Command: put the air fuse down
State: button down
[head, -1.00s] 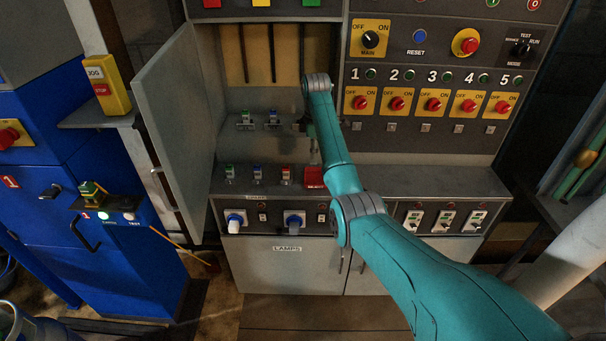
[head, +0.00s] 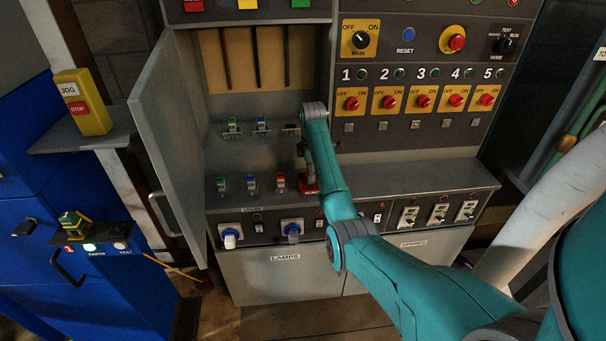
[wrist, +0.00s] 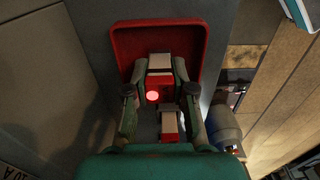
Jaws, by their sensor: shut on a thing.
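My gripper (wrist: 160,98) is shut on a fuse (wrist: 160,80) with a red body, pale ends and a glowing red spot; I take it as the air fuse, though no name is readable. In the wrist view the fuse is over the near part of a red tray (wrist: 124,45). I cannot tell whether it touches the tray floor. In the head view my gripper (head: 309,178) points down at the red tray (head: 309,189) on the cabinet ledge, and the held fuse is not clear there.
Green (head: 222,186), blue (head: 252,184) and red (head: 281,182) fuses stand on the ledge left of the tray; the red one shows close by in the wrist view (wrist: 170,125). An open cabinet door (head: 170,140) is at left. A blue-and-white knob (wrist: 222,125) sticks out beside the ledge.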

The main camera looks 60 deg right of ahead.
jog(key=shift+f, duration=0.2)
jog(key=c, duration=1)
grip_release()
jog(key=shift+f, duration=0.15)
